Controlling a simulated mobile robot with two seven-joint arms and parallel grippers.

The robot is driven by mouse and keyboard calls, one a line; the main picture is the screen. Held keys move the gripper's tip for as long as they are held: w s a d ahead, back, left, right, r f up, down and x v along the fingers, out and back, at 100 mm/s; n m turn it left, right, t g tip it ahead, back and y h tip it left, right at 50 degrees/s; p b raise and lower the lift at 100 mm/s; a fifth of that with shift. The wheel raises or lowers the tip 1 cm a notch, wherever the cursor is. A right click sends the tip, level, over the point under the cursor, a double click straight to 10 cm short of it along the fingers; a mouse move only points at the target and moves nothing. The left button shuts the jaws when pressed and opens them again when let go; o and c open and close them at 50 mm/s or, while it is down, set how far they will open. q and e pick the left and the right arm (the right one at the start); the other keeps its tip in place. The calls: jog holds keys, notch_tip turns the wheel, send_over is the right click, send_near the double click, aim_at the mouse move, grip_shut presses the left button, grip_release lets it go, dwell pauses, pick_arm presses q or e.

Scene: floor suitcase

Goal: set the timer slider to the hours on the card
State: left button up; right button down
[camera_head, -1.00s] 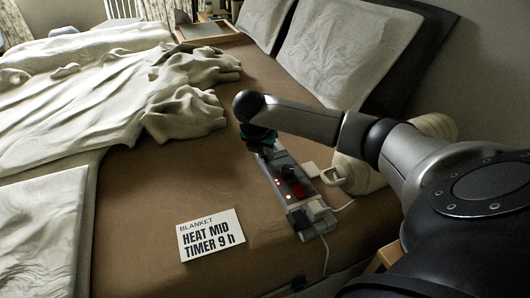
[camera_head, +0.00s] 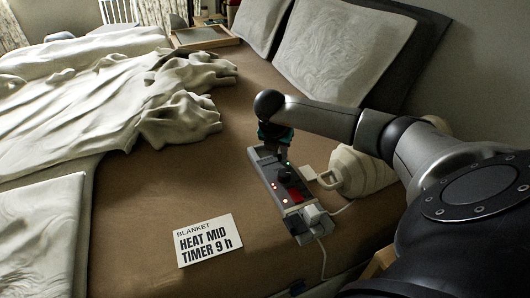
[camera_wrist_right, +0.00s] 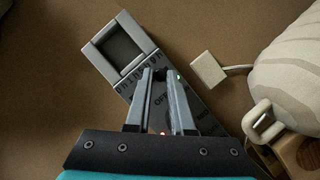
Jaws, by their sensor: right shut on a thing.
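A grey control unit (camera_head: 270,184) lies on the brown bed surface, with lit red dots, a green light and a dark red part on its face. My right gripper (camera_head: 277,147) reaches down over its far end. In the right wrist view, the gripper (camera_wrist_right: 164,76) is shut on a small dark piece, apparently the slider knob, beside a row of scale marks (camera_wrist_right: 139,75). The exact mark is too small to read. A white card (camera_head: 209,240) reads "BLANKET HEAT MID TIMER 9 h". My left gripper is not in view.
A crumpled blanket (camera_head: 140,100) covers the left; pillows (camera_head: 335,50) stand behind.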

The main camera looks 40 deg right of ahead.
jog(key=shift+s+d, duration=0.25)
jog(key=shift+d, duration=0.55)
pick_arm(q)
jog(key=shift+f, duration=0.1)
pick_arm(e)
jog(key=shift+d, duration=0.1)
jog(key=c, duration=0.8)
grip_release()
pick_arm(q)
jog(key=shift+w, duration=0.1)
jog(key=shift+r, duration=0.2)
pick_arm(e)
jog(key=shift+r, duration=0.1)
jog(key=shift+a+r, duration=0.2)
pick_arm(q)
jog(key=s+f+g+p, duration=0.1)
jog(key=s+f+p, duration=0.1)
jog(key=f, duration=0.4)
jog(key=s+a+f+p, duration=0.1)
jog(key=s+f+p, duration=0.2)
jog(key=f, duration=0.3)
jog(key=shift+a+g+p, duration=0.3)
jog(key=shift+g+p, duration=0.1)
jog(key=shift+p, duration=0.15)
pick_arm(e)
jog(key=shift+v, duration=7.3)
